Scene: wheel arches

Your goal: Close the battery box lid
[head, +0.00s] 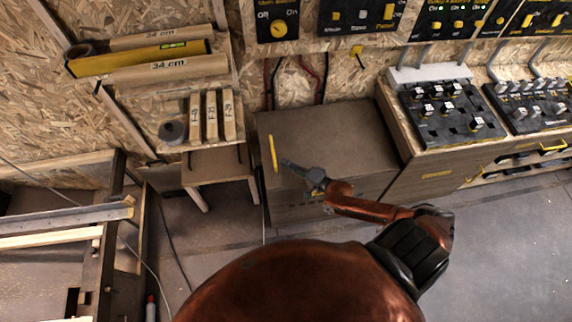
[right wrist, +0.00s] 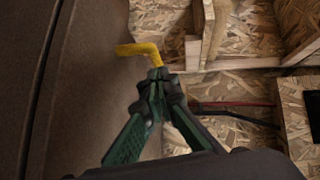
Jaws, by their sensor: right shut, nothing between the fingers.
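The battery box is the brown box (head: 330,130) against the wall in the middle of the head view. Its broad brown upper panel, which looks like the lid, shows flat, but I cannot tell whether it is fully down. A yellow handle (head: 273,153) lies at the panel's left side. My right gripper (head: 284,162) is shut and empty, its tips just right of the handle. In the right wrist view the shut fingers (right wrist: 157,76) point at the bent yellow handle (right wrist: 142,50), beside a brown panel (right wrist: 95,75); contact is unclear. My left gripper is out of view.
A small wooden shelf (head: 215,158) with labelled blocks stands left of the box. A control desk (head: 440,110) with black switch panels adjoins it on the right. Red and black cables (head: 298,80) run down the wall behind. The floor (head: 510,220) at the right is clear.

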